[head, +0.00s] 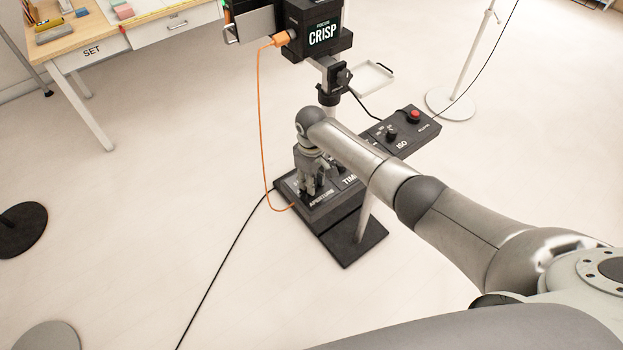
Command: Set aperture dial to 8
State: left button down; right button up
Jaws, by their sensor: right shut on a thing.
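The control panel (322,211) is a dark slab on a stand in the middle of the head view, with white APERTURE lettering on its front left part. My right gripper (313,191) points down onto that part, with its fingers closed around the aperture dial. The fingers hide the dial and its scale, so I cannot read its setting. Part of a TIME label shows beside the gripper, and my arm covers the area behind it. My left gripper is not in view.
An ISO box (403,131) with a red button is at right. A desk (100,45) marked SET is upper left. Open floor lies at left.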

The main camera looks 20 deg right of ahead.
jog(key=o, duration=1)
jog(key=shift+o, duration=0.2)
notch_tip(320, 180, up, 12)
